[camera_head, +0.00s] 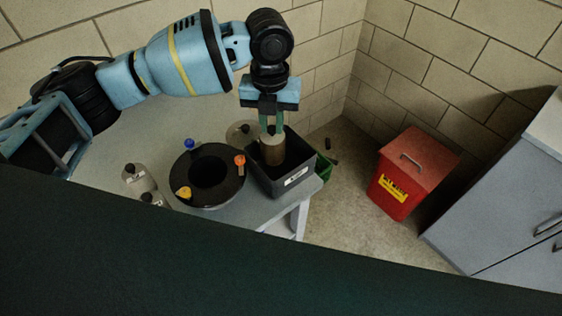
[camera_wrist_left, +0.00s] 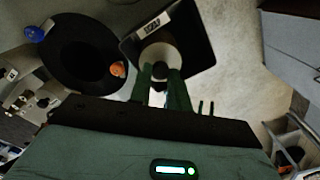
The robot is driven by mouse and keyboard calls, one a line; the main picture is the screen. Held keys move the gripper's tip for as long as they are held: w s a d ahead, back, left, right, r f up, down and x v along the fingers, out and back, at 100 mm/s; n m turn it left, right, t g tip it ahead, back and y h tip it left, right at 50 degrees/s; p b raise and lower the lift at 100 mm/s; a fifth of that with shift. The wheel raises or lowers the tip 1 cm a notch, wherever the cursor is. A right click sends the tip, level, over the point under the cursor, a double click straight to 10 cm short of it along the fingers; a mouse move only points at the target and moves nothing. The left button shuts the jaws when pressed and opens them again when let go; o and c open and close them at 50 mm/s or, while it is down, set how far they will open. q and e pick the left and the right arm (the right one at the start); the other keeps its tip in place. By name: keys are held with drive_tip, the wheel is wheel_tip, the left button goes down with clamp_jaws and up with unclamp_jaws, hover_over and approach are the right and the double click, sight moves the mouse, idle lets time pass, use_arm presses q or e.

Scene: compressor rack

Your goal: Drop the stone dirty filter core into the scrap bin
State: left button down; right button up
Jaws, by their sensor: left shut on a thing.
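The dirty filter core (camera_head: 272,152) is a brownish cylinder with a pale top end. My left gripper (camera_head: 272,130) is shut on its top and holds it upright over the open dark scrap bin (camera_head: 296,180), which has a white label on its front. In the left wrist view the core's pale round end (camera_wrist_left: 161,58) shows between the green fingers (camera_wrist_left: 160,88), inside the bin's outline (camera_wrist_left: 205,22). My right gripper is not in view.
A black round housing (camera_head: 208,176) with blue, orange and yellow knobs stands left of the bin on a grey table (camera_head: 245,208). A red lidded container (camera_head: 412,170) is on the floor at right, beside a grey cabinet (camera_head: 500,215).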

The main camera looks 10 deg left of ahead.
use_arm(q)
drive_tip(key=c, duration=1.2)
unclamp_jaws()
drive_tip(key=shift+c, duration=0.2)
drive_tip(key=shift+r, duration=3.95)
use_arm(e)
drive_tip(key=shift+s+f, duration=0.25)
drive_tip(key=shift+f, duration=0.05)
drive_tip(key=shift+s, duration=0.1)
